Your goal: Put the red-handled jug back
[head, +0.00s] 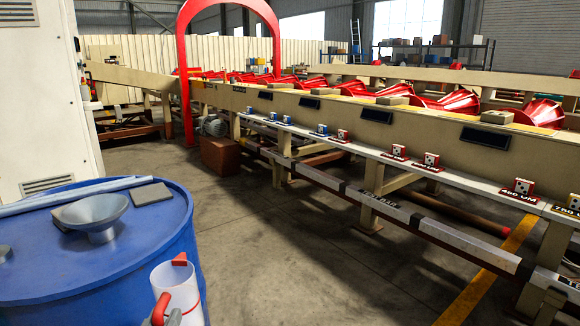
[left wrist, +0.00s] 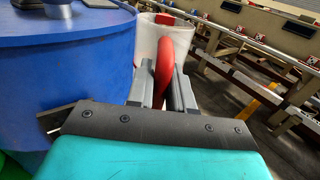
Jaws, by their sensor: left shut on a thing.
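The red-handled jug (head: 184,290) is white, with a red handle and a red piece at its rim. In the head view it is at the bottom, in front of the right side of the blue drum (head: 120,262), and looks upright. Its lower part is cut off, so what is under it is hidden. My left gripper (head: 172,318) is shut on the red handle. In the left wrist view the two grey fingers (left wrist: 163,92) pinch the handle, with the white jug body (left wrist: 148,42) just beyond. My right gripper is in neither view.
On the drum lid stand a grey funnel (head: 94,214), a flat grey pad (head: 152,193) and a long pale roll (head: 70,193). A white cabinet (head: 45,100) is behind. The long conveyor line (head: 350,120) runs along the right. Concrete floor (head: 290,265) between is clear.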

